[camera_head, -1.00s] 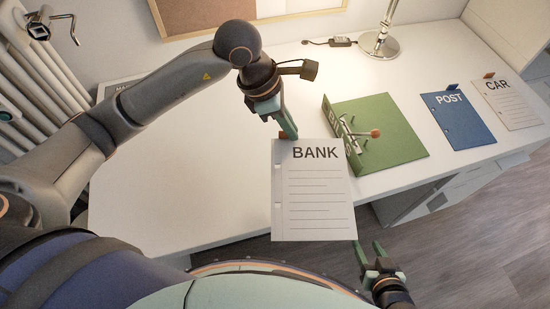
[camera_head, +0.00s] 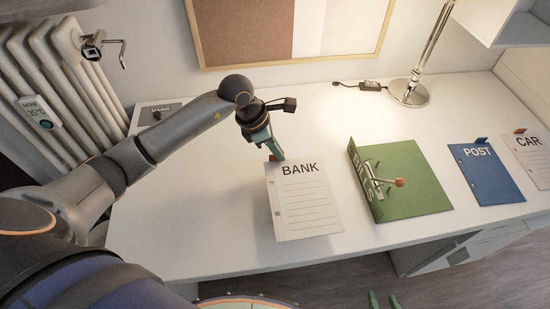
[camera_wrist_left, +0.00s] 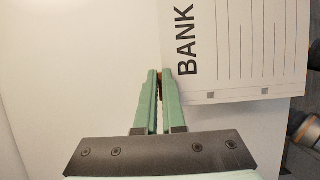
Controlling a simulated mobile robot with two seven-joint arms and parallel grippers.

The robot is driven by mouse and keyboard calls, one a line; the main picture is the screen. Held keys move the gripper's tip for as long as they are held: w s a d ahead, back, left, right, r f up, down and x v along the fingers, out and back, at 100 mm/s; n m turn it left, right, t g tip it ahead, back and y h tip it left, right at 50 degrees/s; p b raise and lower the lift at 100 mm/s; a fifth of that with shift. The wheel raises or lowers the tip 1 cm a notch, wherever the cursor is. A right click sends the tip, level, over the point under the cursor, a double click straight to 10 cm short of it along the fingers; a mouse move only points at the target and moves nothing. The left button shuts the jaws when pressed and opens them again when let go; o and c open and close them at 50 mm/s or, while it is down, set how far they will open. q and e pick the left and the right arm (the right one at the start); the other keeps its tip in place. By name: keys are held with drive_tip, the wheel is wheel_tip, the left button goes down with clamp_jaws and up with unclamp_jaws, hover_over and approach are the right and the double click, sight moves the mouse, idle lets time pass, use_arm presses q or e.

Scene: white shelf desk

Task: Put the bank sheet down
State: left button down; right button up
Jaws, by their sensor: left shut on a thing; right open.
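The white BANK sheet (camera_head: 304,207) is over the desk, left of the green binder. Its printed lines face up, and it also shows in the left wrist view (camera_wrist_left: 245,45). My left gripper (camera_head: 278,157) is shut on the sheet's small brown tab at its top left corner. In the left wrist view, the fingertips (camera_wrist_left: 160,73) close around the tab. I cannot tell whether the sheet touches the desk or hangs just above it. My right gripper (camera_head: 383,300) is open and empty at the bottom edge, with only its fingertips showing.
The green binder (camera_head: 418,180) lies open with its metal lever (camera_head: 382,182) standing up. A blue POST sheet (camera_head: 487,174), a CAR sheet (camera_head: 530,157) and a lamp base (camera_head: 409,93) are to the right. The white desk (camera_head: 190,215) is clear on the left.

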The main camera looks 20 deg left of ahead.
sight(275, 159)
use_arm(q)
drive_tip(key=shift+w+a+f, duration=0.25)
drive_tip(key=shift+a+f, duration=0.15)
drive_tip(key=shift+f, duration=0.2)
drive_tip(key=shift+w+a+f, duration=0.1)
drive_tip(key=shift+a+f, duration=0.1)
drive_tip(key=shift+f, duration=1.6)
drive_tip(key=c, duration=1)
unclamp_jaws()
drive_tip(key=v, duration=1.2)
drive_tip(key=shift+p, duration=0.3)
